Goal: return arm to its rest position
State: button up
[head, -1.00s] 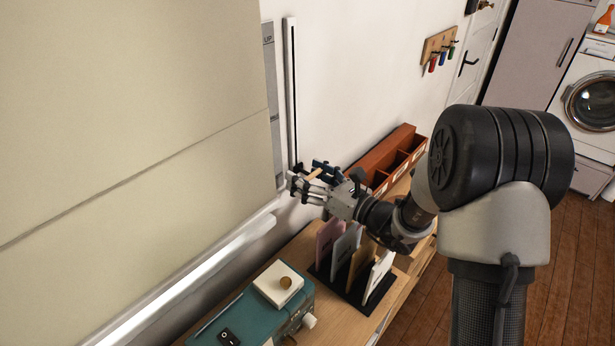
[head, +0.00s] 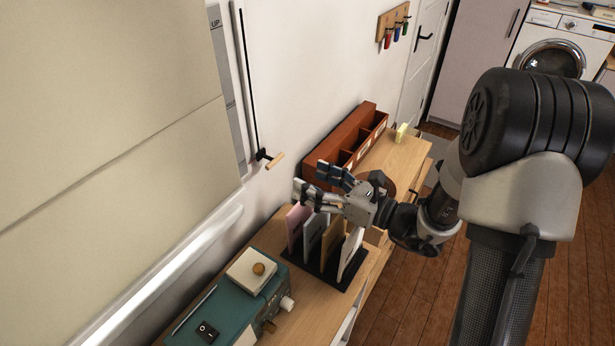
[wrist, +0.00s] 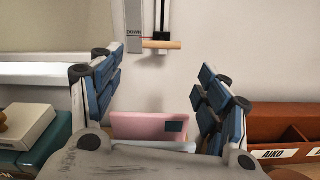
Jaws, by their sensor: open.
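My gripper (head: 318,182) is open and empty in the head view, above the upright cards in a dark rack and apart from the wall. Its two blue-padded fingers (wrist: 160,95) stand wide apart in the wrist view. A wooden handle (head: 275,161) on a dark slider sits at the bottom of a vertical wall track (head: 246,80). The handle also shows beyond the fingers in the wrist view (wrist: 162,44), with a clear gap. My arm reaches in from the right of the head view.
A rack (head: 318,272) holds pink, grey, tan and white cards just below my gripper. A red-brown divided box (head: 345,142) stands behind it against the wall. A teal device (head: 225,312) is at the front left. Open floor (head: 400,305) lies to the right.

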dwell(0.3)
jog(key=s+a+r+n+g+h, duration=0.15)
jog(key=s+a+n+g, duration=0.3)
jog(key=s+n, duration=0.45)
jog(key=s+a+r+n+g+h, duration=0.1)
jog(key=s+a+r+n+g, duration=0.2)
jog(key=s+n+g, duration=0.5)
jog(key=s+d+f+n+t+h, duration=0.2)
jog(key=s+d+n+h, duration=0.35)
jog(key=s, duration=0.35)
jog(key=d+r+n+t+h, duration=0.1)
jog(key=d+n+t+h, duration=0.1)
jog(key=d, duration=0.3)
jog(key=s+d+r+n+t+h, duration=0.1)
jog(key=d+r+n+t+h, duration=0.1)
jog(key=d+n+h, duration=0.1)
jog(key=shift+d+h, duration=0.6)
jog(key=shift+d, duration=0.4)
jog(key=shift+r, duration=0.1)
